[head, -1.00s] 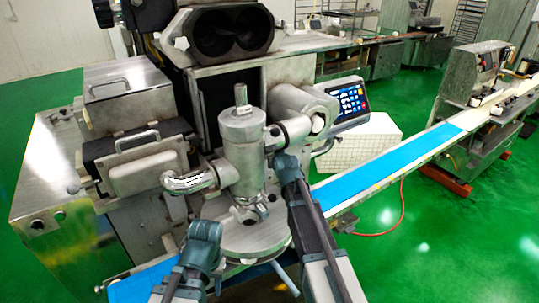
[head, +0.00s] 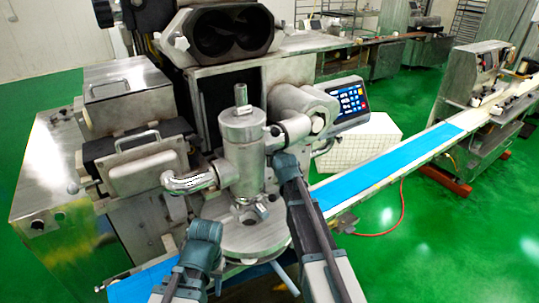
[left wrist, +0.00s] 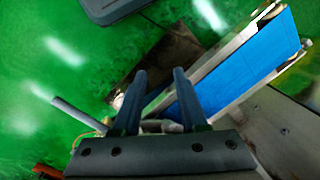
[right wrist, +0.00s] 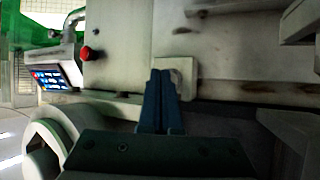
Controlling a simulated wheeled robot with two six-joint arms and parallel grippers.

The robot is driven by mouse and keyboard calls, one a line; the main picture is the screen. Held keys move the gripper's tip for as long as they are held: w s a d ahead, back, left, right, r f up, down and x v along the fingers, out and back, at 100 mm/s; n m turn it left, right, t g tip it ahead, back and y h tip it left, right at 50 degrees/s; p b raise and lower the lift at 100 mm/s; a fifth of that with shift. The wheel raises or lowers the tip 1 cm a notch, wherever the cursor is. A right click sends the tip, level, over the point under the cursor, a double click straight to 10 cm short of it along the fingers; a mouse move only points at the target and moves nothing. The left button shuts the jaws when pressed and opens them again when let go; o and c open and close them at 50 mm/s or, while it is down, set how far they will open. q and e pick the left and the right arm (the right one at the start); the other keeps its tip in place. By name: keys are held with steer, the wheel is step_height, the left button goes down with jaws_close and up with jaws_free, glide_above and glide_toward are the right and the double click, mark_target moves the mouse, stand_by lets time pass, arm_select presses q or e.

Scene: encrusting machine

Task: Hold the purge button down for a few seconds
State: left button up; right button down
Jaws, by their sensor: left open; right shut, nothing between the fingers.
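My right gripper (right wrist: 161,74) is shut and empty, its fingertips in front of a small pale square plate (right wrist: 186,72) on the machine's metal wall. The fingers hide part of the plate, and I cannot tell whether they touch it. I see no label marking a purge button; what lies behind the fingertips is hidden. A red round button (right wrist: 84,53) stands to the left of the fingers, apart from them. In the head view the right arm reaches up beside the upright metal cylinder (head: 242,150). My left gripper (left wrist: 160,76) is open and empty; its wrist shows in the head view.
A touch panel (head: 350,100) with a lit screen is at the machine's right; it also shows in the right wrist view (right wrist: 50,78). A blue conveyor belt (head: 390,165) runs off to the right. A pipe (head: 190,182) juts out left of the cylinder.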

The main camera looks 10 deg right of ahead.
steer(key=shift+w+a, duration=0.15)
steer(key=shift+w, duration=0.25)
stand_by(3.4)
steer(key=shift+s, duration=0.1)
stand_by(0.6)
steer(key=shift+s+d, duration=0.25)
steer(key=shift+s, duration=0.4)
steer(key=s, duration=0.1)
steer(key=s+d, duration=0.1)
steer(key=s, duration=0.2)
steer(key=shift+s+d, duration=0.4)
